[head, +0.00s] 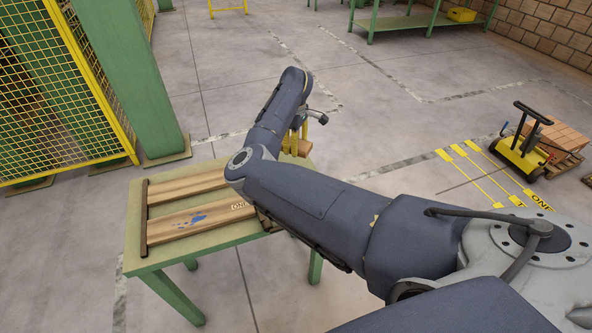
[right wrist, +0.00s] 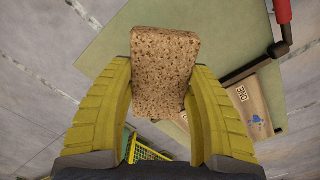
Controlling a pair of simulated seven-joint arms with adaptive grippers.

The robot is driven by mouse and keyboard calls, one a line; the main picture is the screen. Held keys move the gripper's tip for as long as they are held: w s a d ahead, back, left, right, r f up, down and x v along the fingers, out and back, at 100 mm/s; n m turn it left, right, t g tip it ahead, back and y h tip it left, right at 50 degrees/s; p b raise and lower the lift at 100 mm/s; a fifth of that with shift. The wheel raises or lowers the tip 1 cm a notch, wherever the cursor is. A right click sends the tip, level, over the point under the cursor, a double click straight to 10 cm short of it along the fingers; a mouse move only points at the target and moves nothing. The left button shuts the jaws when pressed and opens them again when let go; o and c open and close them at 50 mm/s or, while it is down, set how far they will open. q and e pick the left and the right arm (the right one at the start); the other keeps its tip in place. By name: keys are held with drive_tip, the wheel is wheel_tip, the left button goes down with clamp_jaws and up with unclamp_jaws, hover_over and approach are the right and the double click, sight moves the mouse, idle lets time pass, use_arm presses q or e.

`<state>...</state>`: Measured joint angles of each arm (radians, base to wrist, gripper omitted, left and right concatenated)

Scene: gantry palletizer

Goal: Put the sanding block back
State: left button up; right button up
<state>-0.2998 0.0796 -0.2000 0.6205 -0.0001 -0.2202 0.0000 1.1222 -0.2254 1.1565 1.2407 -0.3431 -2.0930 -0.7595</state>
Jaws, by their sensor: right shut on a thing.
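My right gripper (head: 297,138) hangs near the far right corner of the green table (head: 144,263). In the right wrist view its yellow fingers (right wrist: 160,78) are shut on the sanding block (right wrist: 165,60), a brown speckled block. The block sits between the fingers and sticks out past their tips, with the green tabletop and grey floor behind it. In the head view only a small brown part of the block (head: 304,147) shows beside the fingers. My left gripper is not in view.
A wooden pallet (head: 185,222) with a blue stain and lettering lies on the table, partly hidden by my right arm. A red-handled tool (right wrist: 283,12) shows in the right wrist view. A green post (head: 128,75) and yellow mesh fence (head: 55,90) stand left behind the table.

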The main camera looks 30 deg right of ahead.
wheel_tip(320, 180, down, 12)
drive_tip(key=shift+f, duration=0.25)
idle(0.5)
drive_tip(key=shift+f, duration=0.15)
drive_tip(key=o, duration=1.2)
wheel_tip(320, 180, up, 12)
drive_tip(key=shift+r, duration=0.2)
